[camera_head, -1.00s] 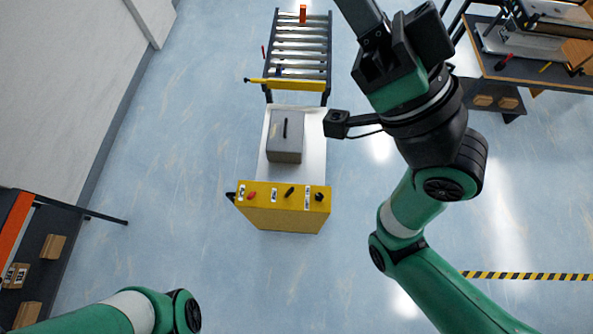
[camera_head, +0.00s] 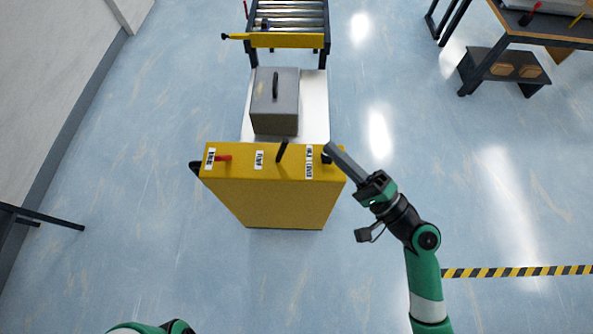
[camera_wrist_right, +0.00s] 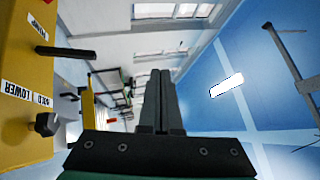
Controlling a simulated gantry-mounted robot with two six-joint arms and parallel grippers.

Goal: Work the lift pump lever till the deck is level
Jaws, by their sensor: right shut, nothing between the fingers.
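A yellow lift console (camera_head: 285,205) stands at the near end of a pale deck (camera_head: 314,100). Its black pump lever (camera_head: 282,150) is beside the PUMP label; the lever also shows in the wrist view (camera_wrist_right: 72,53). A dark knob (camera_wrist_right: 46,124) sits by the HOLD/LOWER label. My right gripper (camera_head: 329,148) is shut and empty. In the head view its tips overlap the console's right end, close to the knob and right of the pump lever. In the wrist view its fingers (camera_wrist_right: 160,85) point past the console, apart from the lever. My left gripper is out of view.
A grey box (camera_head: 274,115) with a dark handle rests on the deck. A roller conveyor (camera_head: 288,18) with a yellow bar (camera_head: 275,40) stands beyond. A red lever (camera_head: 222,158) is at the console's left. A workbench (camera_head: 545,37) stands far right; floor around the console is clear.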

